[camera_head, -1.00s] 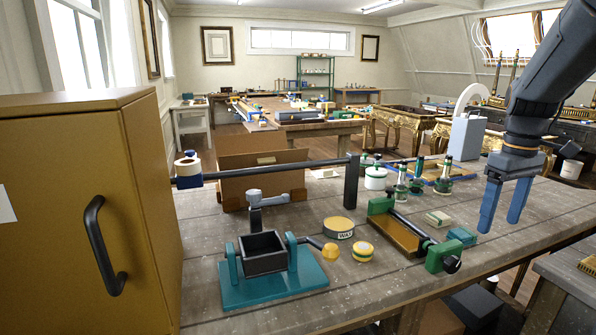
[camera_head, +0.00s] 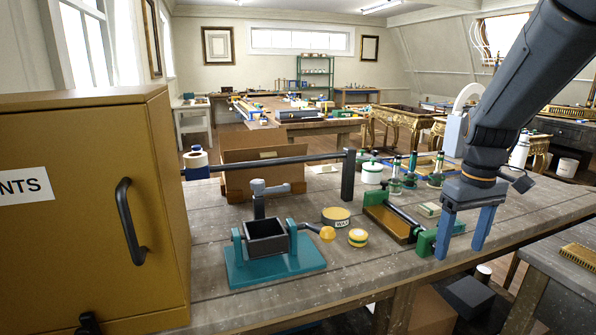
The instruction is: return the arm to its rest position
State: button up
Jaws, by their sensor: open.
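My gripper (camera_head: 461,247) hangs at the right of the head view, in front of the workbench's (camera_head: 345,263) right part. Its two blue fingers point down and stand apart, with nothing visible between them except part of the bench. The left finger overlaps the green end of a clamp (camera_head: 391,226) in the picture; I cannot tell whether they touch. My arm comes down from the upper right corner and hides part of the room behind it.
A yellow cabinet (camera_head: 75,231) stands at the left. On the bench are a teal-based pot stand (camera_head: 275,268), a wax tin (camera_head: 336,216), a small yellow-green tin (camera_head: 358,237), a cardboard box (camera_head: 235,179) and a white jar (camera_head: 372,173). A darker table (camera_head: 570,264) stands at right.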

jog(key=s+a+f+m, duration=0.1)
jog(key=s+a+f, duration=0.4)
jog(key=a, duration=0.3)
jog(key=s+a+f+m, duration=0.1)
jog(key=s+a+f, duration=0.4)
jog(key=s+a, duration=0.3)
jog(key=shift+m, duration=0.3)
